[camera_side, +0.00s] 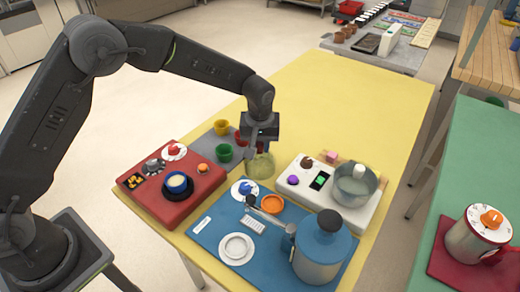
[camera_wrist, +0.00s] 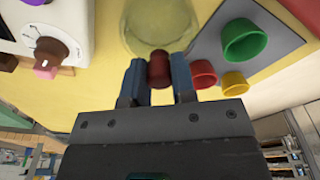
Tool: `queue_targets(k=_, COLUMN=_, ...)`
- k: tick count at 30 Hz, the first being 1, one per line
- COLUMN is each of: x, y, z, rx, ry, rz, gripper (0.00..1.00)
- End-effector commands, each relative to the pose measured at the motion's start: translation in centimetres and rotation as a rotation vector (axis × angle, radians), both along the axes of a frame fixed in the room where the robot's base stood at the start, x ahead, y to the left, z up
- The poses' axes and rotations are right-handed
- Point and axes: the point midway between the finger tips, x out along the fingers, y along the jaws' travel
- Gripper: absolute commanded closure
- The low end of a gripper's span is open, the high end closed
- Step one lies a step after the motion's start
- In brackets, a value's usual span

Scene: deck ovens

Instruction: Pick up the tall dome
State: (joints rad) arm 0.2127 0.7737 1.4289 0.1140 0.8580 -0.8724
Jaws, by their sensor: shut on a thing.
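The tall dome (camera_side: 261,167) is clear, takes on the yellow of the table, and has a dark red knob. In the wrist view the dome (camera_wrist: 160,22) is at the top middle, with its knob between my two blue-grey fingers. My gripper (camera_side: 262,148) points down from above and is shut on this knob; it also shows in the wrist view (camera_wrist: 158,76). The dome looks upright over the yellow table. I cannot tell whether its rim touches the table.
Left of the dome is a grey mat (camera_side: 208,142) with green, yellow and red cups. A red stove unit (camera_side: 140,192), a blue mat (camera_side: 213,226) with a blue-lidded pot (camera_side: 322,250), and a white unit (camera_side: 338,203) with a pot stand close by. The table's far part is clear.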

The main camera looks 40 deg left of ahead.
Motion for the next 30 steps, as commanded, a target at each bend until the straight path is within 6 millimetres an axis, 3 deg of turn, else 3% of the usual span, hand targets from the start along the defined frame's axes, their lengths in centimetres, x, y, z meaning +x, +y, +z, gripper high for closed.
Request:
queue_targets(k=5, x=0.1, y=0.0, z=1.5, rx=-0.001, ry=-0.004, rz=0.001, gripper=0.94)
queue_targets(k=10, x=0.1, y=0.0, z=4.4, rx=-0.001, ry=-0.006, rz=0.002, gripper=0.94)
queue_targets(k=21, x=-2.1, y=8.1, z=8.9, rx=0.0, ry=-0.003, rz=0.006, gripper=0.94)
queue_targets(k=30, x=-3.6, y=11.0, z=11.0, rx=0.0, ry=0.0, rz=0.029, gripper=0.94)
